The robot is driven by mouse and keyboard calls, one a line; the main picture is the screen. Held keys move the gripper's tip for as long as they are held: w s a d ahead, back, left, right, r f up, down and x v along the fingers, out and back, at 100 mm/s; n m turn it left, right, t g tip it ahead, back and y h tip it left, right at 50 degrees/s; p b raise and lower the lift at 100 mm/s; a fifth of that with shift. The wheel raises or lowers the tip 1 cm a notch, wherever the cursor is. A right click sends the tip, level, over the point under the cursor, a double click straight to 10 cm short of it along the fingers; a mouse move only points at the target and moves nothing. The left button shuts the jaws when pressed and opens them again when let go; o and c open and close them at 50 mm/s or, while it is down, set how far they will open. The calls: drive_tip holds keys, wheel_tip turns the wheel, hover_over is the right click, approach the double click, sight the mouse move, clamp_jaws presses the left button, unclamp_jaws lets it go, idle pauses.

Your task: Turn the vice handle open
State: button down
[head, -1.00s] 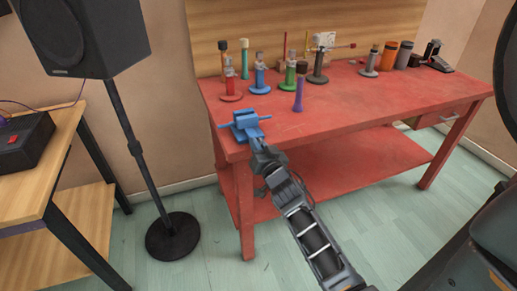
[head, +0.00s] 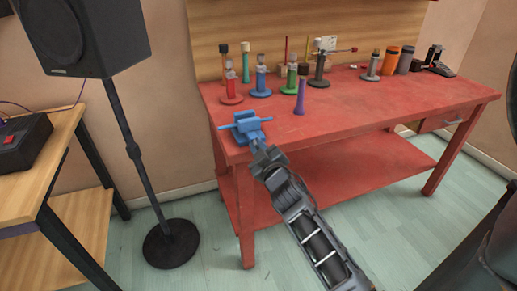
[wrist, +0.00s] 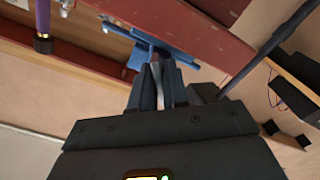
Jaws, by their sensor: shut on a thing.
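The blue vice (head: 248,128) stands at the near left corner of the red workbench. It also shows in the wrist view (wrist: 172,55), just beyond my fingers. A thin blue bar sticks out on both sides of it. My gripper (head: 259,147) is at the front of the vice, by the bench edge. In the wrist view my gripper (wrist: 163,78) is shut with its fingers against the vice's front, where the handle is. The fingers hide most of the handle, so its angle cannot be told.
Several coloured upright tools stand behind the vice on the red workbench (head: 370,115); a purple one (head: 299,98) is nearest. A speaker (head: 85,35) on a stand (head: 150,185) is to the left, beside a wooden table (head: 85,120). The bench's front middle is clear.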

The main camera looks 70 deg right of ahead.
drive_tip(key=n, duration=0.3)
drive_tip(key=shift+a+f+n, duration=0.1)
drive_tip(key=shift+n, duration=0.2)
drive_tip(key=shift+f+n, duration=0.1)
drive_tip(key=shift+n, duration=1.8)
drive_tip(key=c, duration=1.4)
unclamp_jaws()
drive_tip(key=shift+c, duration=0.2)
drive_tip(key=b+v, duration=0.3)
drive_tip(key=v, duration=0.4)
drive_tip(key=shift+s+a, duration=0.2)
drive_tip(key=shift+a, duration=0.1)
